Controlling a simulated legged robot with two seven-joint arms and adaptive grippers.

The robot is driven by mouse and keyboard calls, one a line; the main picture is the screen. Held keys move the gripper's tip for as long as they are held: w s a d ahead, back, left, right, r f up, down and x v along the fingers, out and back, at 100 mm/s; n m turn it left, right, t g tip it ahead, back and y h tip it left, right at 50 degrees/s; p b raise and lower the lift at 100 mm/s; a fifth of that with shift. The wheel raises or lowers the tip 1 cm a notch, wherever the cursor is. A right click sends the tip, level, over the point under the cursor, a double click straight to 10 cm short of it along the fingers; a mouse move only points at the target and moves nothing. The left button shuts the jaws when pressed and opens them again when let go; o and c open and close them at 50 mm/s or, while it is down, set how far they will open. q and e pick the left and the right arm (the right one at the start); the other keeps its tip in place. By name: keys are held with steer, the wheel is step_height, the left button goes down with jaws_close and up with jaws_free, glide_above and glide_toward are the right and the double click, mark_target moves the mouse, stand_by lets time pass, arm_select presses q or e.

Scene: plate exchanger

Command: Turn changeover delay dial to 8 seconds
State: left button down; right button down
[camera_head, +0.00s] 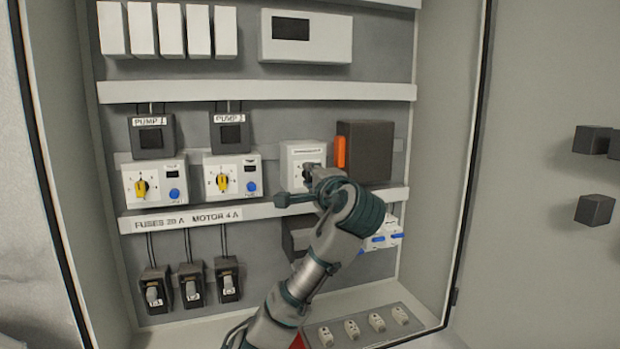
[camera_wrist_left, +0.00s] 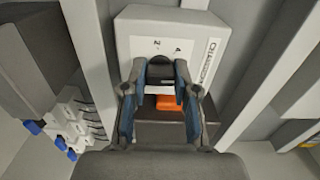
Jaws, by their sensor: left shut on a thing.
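The changeover delay unit (camera_head: 296,153) is a white box on the middle row of the cabinet. It also shows in the left wrist view (camera_wrist_left: 203,30), with the marks 2 and 4 and a lettered label on its face. Its dark dial (camera_wrist_left: 160,70) sits between my left gripper's fingers. My left gripper (camera_head: 313,172) is at the unit's front and shut on the dial. The fingers also show in the left wrist view (camera_wrist_left: 160,83). The gripper hides most of the dial's scale, so I cannot read its setting. My right gripper is not in view.
A dark box (camera_head: 366,152) with an orange part (camera_head: 340,152) stands right beside the unit. Two white modules with yellow knobs (camera_head: 222,182) are to the left. Blue-levered breakers (camera_head: 380,240) lie below right. The cabinet's right side wall (camera_head: 440,130) is bare.

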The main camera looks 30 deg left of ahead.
arm_select(q)
steer(key=m, duration=0.5)
steer(key=shift+w+f+m, duration=0.15)
steer(key=shift+f+m, duration=0.15)
steer(key=shift+f, duration=0.05)
steer(key=shift+d+f+m+p, duration=0.1)
steer(key=shift+m+p, duration=0.15)
steer(key=shift+m, duration=0.9)
steer(key=shift+d+f+m+p, duration=0.1)
steer(key=shift+m+p, duration=0.1)
steer(key=shift+m, duration=0.95)
steer(key=c, duration=0.9)
jaws_free()
steer(key=shift+a+r, duration=0.1)
steer(key=shift+r, duration=0.1)
steer(key=v, duration=1.2)
steer(key=shift+w+d, duration=0.2)
